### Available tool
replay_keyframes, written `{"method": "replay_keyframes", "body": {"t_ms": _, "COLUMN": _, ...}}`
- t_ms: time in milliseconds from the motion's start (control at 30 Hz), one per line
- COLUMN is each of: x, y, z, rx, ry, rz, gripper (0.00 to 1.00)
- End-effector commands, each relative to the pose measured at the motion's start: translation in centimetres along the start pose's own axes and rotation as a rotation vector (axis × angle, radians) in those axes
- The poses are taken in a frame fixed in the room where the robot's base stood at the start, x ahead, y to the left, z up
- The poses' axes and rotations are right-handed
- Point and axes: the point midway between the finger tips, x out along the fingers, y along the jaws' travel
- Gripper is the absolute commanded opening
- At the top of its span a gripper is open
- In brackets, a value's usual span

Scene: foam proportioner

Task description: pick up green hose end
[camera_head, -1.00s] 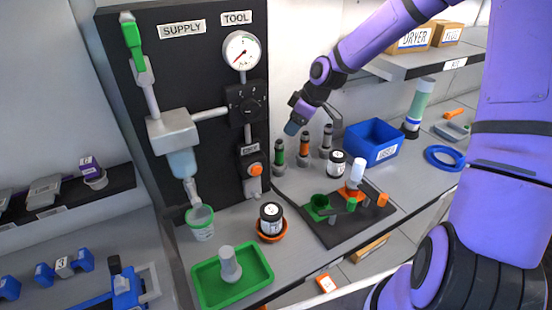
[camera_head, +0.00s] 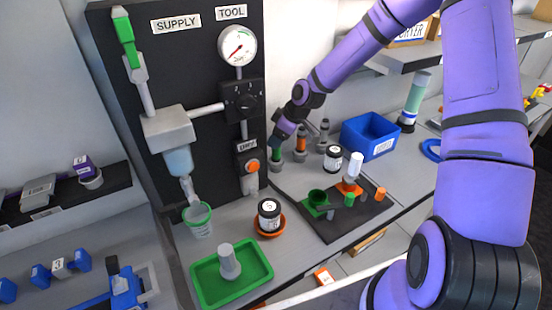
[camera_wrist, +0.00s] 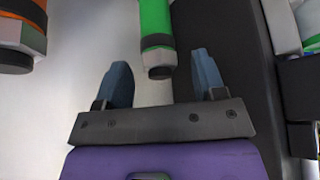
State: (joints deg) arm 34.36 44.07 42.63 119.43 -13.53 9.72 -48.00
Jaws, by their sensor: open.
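The green hose end (camera_head: 276,156) stands upright at the left of a row of three grey-based hose ends, beside the black panel. My gripper (camera_head: 278,139) is right at its top in the head view, partly covering it. In the wrist view the green hose end (camera_wrist: 155,22) has a dark band and a dark tip. It lies just beyond and between my two blue fingers (camera_wrist: 161,74), which are open and empty. I cannot tell whether the fingers touch it.
The black panel (camera_head: 205,75) is close on the left. A blue bin (camera_head: 369,138) stands further right.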

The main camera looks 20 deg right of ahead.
Motion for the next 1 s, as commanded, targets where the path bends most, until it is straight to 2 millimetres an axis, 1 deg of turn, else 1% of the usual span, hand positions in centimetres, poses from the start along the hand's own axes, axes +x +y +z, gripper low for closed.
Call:
{"method": "replay_keyframes", "body": {"t_ms": 33, "x": 0.8, "y": -0.1, "z": 0.2, "rx": -0.001, "ry": -0.001, "rz": -0.002, "gripper": 0.64}}
{"method": "replay_keyframes", "body": {"t_ms": 100, "x": 1.7, "y": -0.1, "z": 0.1, "rx": -0.001, "ry": 0.000, "rz": -0.001, "gripper": 0.64}}
{"method": "replay_keyframes", "body": {"t_ms": 200, "x": 2.5, "y": -0.1, "z": 0.1, "rx": -0.001, "ry": -0.001, "rz": -0.001, "gripper": 0.64}}
{"method": "replay_keyframes", "body": {"t_ms": 467, "x": 2.8, "y": 0.0, "z": 0.1, "rx": 0.000, "ry": 0.000, "rz": 0.001, "gripper": 0.64}}
{"method": "replay_keyframes", "body": {"t_ms": 500, "x": 2.8, "y": 0.0, "z": 0.1, "rx": 0.000, "ry": 0.000, "rz": 0.001, "gripper": 0.61}}
{"method": "replay_keyframes", "body": {"t_ms": 567, "x": 2.8, "y": 0.0, "z": 0.1, "rx": 0.000, "ry": 0.000, "rz": 0.001, "gripper": 0.47}}
{"method": "replay_keyframes", "body": {"t_ms": 600, "x": 2.8, "y": 0.0, "z": 0.1, "rx": 0.000, "ry": 0.000, "rz": 0.001, "gripper": 0.38}}
{"method": "replay_keyframes", "body": {"t_ms": 667, "x": 2.8, "y": 0.0, "z": 0.1, "rx": 0.000, "ry": 0.000, "rz": 0.001, "gripper": 0.24}}
{"method": "replay_keyframes", "body": {"t_ms": 700, "x": 2.8, "y": 0.0, "z": 0.1, "rx": 0.000, "ry": 0.000, "rz": 0.001, "gripper": 0.15}}
{"method": "replay_keyframes", "body": {"t_ms": 767, "x": 2.8, "y": 0.0, "z": 0.1, "rx": 0.000, "ry": 0.000, "rz": 0.001, "gripper": 0.02}}
{"method": "replay_keyframes", "body": {"t_ms": 800, "x": 2.7, "y": 0.0, "z": 0.1, "rx": 0.000, "ry": 0.000, "rz": 0.001, "gripper": 0.00}}
{"method": "replay_keyframes", "body": {"t_ms": 1000, "x": 2.7, "y": 0.0, "z": 0.1, "rx": 0.000, "ry": 0.000, "rz": 0.001, "gripper": 0.00}}
